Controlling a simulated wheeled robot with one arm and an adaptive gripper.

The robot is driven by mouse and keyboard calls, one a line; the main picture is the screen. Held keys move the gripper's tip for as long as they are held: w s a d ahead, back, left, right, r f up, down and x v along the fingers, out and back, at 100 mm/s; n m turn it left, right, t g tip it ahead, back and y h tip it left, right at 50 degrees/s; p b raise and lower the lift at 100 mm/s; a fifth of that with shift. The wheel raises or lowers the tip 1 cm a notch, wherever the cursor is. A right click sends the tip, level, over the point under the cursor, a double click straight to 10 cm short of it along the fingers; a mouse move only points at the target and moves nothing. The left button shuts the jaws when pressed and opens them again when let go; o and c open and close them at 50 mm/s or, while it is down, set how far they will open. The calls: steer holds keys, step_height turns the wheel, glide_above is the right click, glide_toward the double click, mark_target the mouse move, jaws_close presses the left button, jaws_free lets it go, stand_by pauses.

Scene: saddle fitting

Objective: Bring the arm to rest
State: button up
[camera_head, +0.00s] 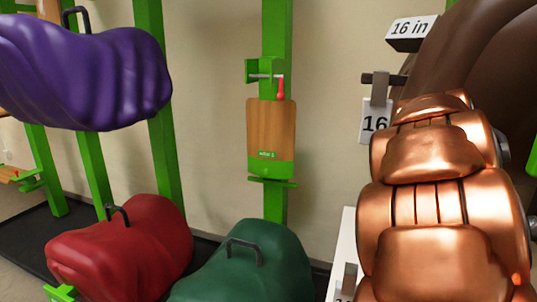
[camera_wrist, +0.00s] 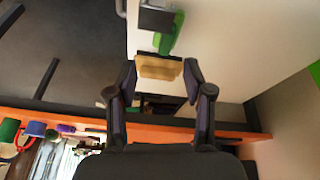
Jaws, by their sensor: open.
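My gripper (camera_wrist: 161,76) shows in the wrist view, its two dark fingers spread apart with nothing held between them. A light wooden piece (camera_wrist: 160,66) with a green part above it shows between and beyond the fingertips, apart from them as far as I can tell. In the head view my copper-coloured arm fills the right side. My gripper is not visible in that view.
A brown saddle (camera_head: 470,60) is behind my arm, near a "16 in" sign (camera_head: 412,29). Purple (camera_head: 90,70), red (camera_head: 125,250) and green (camera_head: 245,265) covered saddles are at left and below. A green post holds a wooden board (camera_head: 271,125) at the wall.

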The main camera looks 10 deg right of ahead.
steer(key=s+a+r+n+y+p, duration=0.1)
steer(key=s+a+r+n+p, duration=0.3)
steer(key=a+p, duration=0.5)
steer(key=s+a+r+n+y+p, duration=0.1)
steer(key=s+a+r+n+p, duration=0.3)
steer(key=a+r+n+p, duration=0.5)
steer(key=s+a+r+n+y+p, duration=0.1)
steer(key=s+a+r+n+p, duration=0.3)
steer(key=a+n+p, duration=0.5)
step_height(320, 180, up, 2)
steer(key=p, duration=0.4)
steer(key=shift+a+r, duration=0.2)
steer(key=shift+a, duration=0.05)
steer(key=shift+c, duration=0.3)
